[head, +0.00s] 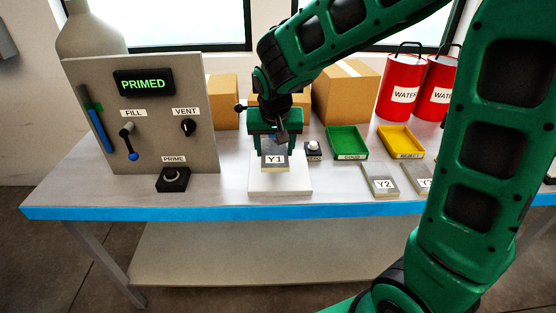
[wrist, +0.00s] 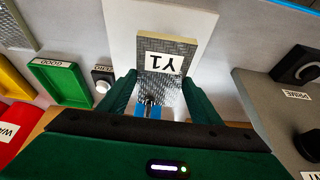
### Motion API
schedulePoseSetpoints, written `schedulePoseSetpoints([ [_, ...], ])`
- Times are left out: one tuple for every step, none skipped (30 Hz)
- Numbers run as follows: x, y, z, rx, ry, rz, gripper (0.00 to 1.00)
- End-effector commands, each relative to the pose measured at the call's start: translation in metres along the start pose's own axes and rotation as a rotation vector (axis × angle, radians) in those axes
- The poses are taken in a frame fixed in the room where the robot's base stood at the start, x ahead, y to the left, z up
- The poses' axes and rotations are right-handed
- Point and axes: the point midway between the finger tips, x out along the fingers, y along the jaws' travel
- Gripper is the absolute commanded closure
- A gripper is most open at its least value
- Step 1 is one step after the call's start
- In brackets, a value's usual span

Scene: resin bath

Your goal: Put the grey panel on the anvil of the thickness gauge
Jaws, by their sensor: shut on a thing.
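The grey panel (head: 276,168), labelled Y1, has a woven-looking surface and a tan edge. My gripper (head: 275,142) is shut on it; in the wrist view the panel (wrist: 168,85) lies between the two green fingers of my gripper (wrist: 160,90). The panel is over a white block (head: 262,187), which also shows in the wrist view (wrist: 120,25); I take this to be the base of the thickness gauge. Whether the panel touches anything beneath it I cannot tell. A blue part with a dark tip (wrist: 150,111) shows by the panel's near end. The anvil is not clearly visible.
A grey control panel reading PRIMED (head: 142,82) stands left, with a PRIME button (head: 172,178) before it. Right are a small black button box (head: 313,151), a green tray (head: 347,143), a yellow tray (head: 401,142), panel Y2 (head: 380,181) and red WATER cans (head: 402,90).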

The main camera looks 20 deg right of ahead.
Motion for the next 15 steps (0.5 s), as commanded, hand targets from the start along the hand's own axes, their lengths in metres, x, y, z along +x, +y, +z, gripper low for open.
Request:
schedulePoseSetpoints([
  [0.006, 0.005, -0.003, 0.003, 0.000, 0.001, 0.70],
  [0.008, 0.007, -0.004, 0.002, 0.000, 0.001, 0.70],
  [0.011, 0.010, -0.006, 0.001, 0.000, 0.001, 0.70],
  [0.012, 0.011, -0.007, 0.001, 0.001, 0.001, 0.70],
  [0.014, 0.012, -0.007, 0.001, 0.001, 0.000, 0.70],
  [0.015, 0.013, -0.008, 0.000, 0.001, 0.000, 0.70],
  [0.017, 0.013, -0.007, 0.000, 0.001, 0.000, 0.70],
  [0.019, 0.013, -0.006, 0.000, 0.000, 0.000, 0.70],
  [0.024, 0.014, -0.004, -0.001, -0.002, 0.001, 0.70],
  [0.027, 0.014, -0.003, -0.002, -0.001, 0.001, 0.70],
  [0.032, 0.014, 0.000, -0.002, -0.002, 0.001, 0.70],
  [0.037, 0.014, 0.002, -0.002, -0.003, 0.001, 0.70],
  [0.041, 0.013, 0.003, -0.002, -0.002, 0.001, 0.70],
  [0.044, 0.013, 0.004, -0.001, -0.002, 0.001, 0.70],
  [0.047, 0.013, 0.006, -0.001, -0.001, 0.000, 0.70],
])
